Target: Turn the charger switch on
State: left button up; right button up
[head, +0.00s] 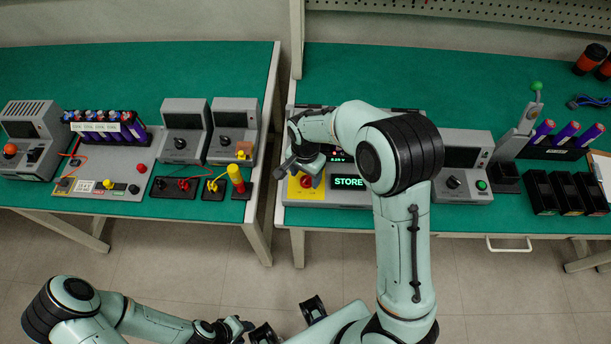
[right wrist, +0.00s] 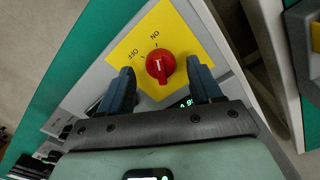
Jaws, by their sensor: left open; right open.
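A red rotary switch (right wrist: 160,67) sits on a yellow plate (right wrist: 128,48) marked ON and OFF. It has a white mark on its face; I cannot tell for sure which label the mark points to. In the head view the red switch (head: 306,181) is at the front left of a grey unit, beside a display (head: 349,183) reading STORE. My right gripper (right wrist: 160,72) is open above the plate, with one finger on each side of the switch; contact is not clear. My left gripper (head: 242,325) is open, low at the bottom, away from the tables.
Grey boxes with black knobs stand right of the switch (head: 453,181) and on the left table (head: 180,142). A gap separates the tables. A lever with a green knob (head: 535,86) and black bins (head: 541,192) stand at the right. Green table surface (head: 420,72) behind is clear.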

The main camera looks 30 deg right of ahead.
aim_at(306, 179)
notch_tip(306, 179, up, 12)
jog(key=p, duration=0.1)
jog(key=shift+f, duration=0.15)
dwell(0.6)
